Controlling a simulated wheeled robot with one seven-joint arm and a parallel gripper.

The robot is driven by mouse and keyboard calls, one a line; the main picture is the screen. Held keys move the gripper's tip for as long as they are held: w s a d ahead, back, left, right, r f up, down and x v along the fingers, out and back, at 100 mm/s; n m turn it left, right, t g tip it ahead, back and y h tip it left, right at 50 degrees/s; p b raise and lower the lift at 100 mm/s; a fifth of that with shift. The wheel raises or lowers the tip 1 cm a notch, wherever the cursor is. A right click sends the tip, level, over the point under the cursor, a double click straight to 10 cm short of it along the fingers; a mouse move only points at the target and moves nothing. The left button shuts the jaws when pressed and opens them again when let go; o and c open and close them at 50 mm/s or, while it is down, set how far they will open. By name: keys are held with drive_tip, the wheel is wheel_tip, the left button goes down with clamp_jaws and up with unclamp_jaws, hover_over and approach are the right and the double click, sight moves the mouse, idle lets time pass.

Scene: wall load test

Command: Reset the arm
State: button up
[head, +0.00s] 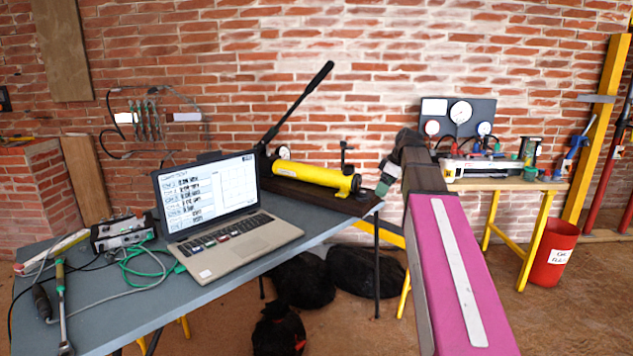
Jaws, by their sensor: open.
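My arm reaches forward from the lower right, with a magenta cover and a dark wrist. My gripper (384,180) is at its far end, small in view, tilted down and left. It is open, and I see nothing held in it. It shows just beyond the right end of a grey table (110,308), close to a yellow hand pump (312,177) in the picture. I cannot tell the exact gap between them.
A laptop (222,218), a grey device (122,233) and cables lie on the grey table. Black bags (365,272) lie on the floor. A workbench with gauges (458,115), a red bin (553,254) and a yellow post (597,130) stand right. A brick wall (350,60) closes the back.

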drive_tip(key=s+a+f+m+h, duration=0.1)
drive_tip(key=s+f+m, duration=0.3)
drive_tip(key=f, duration=0.8)
drive_tip(key=s+a+f+m+g+h, duration=0.1)
drive_tip(key=s+f+m, duration=0.3)
drive_tip(key=s+f, duration=0.5)
drive_tip(key=s+a+f+m+h, duration=0.2)
drive_tip(key=s+f+m, duration=0.2)
drive_tip(key=f, duration=1.1)
drive_tip(key=shift+s+m+g, duration=0.3)
drive_tip(key=shift+s+m, duration=0.1)
drive_tip(key=shift+s, duration=0.75)
